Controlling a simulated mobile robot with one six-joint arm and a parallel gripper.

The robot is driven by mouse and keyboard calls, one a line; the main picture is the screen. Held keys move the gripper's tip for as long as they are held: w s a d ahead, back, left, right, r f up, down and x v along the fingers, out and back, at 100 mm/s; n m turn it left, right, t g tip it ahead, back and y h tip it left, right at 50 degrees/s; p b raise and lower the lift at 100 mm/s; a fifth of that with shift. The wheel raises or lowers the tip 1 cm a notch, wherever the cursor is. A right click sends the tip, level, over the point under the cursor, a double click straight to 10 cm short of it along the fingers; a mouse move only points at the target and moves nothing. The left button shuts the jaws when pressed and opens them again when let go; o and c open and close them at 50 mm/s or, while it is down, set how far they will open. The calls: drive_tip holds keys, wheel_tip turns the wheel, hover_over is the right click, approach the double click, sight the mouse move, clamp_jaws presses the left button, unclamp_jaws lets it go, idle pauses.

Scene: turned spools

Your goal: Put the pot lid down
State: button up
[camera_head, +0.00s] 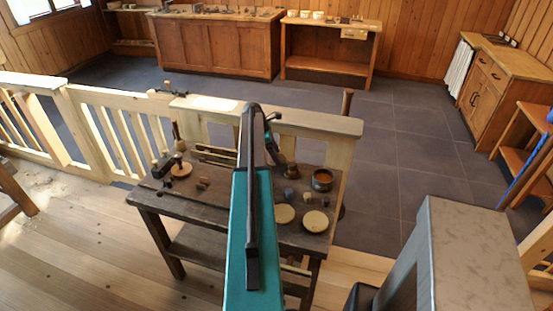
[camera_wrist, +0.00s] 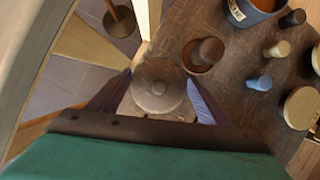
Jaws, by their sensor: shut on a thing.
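My gripper (camera_wrist: 159,82) is shut on the pot lid (camera_wrist: 158,92), a round grey-brown disc with a small knob, seen from above in the wrist view. One finger shows on each side of it. In the head view my own arm hides the gripper, and I cannot make out the lid there. The pot (camera_head: 322,180), dark outside and orange-brown inside, stands uncovered on the dark workbench (camera_head: 215,197). Part of the pot (camera_wrist: 250,12) shows at the top of the wrist view, up and right of the lid. The gap between lid and bench cannot be judged.
A brown peg-like piece (camera_wrist: 207,52) stands just right of the lid. A blue spool (camera_wrist: 260,82), a beige spool (camera_wrist: 279,49) and pale wooden discs (camera_head: 315,221) lie further right. A wooden railing (camera_head: 310,121) runs behind the bench.

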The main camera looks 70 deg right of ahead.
drive_tip(key=shift+f+p, duration=0.3)
drive_tip(key=shift+f, duration=0.9)
drive_tip(key=shift+f, duration=0.1)
drive_tip(key=o, duration=1)
drive_tip(key=shift+b+v, duration=1.75)
drive_tip(key=shift+v, duration=4.35)
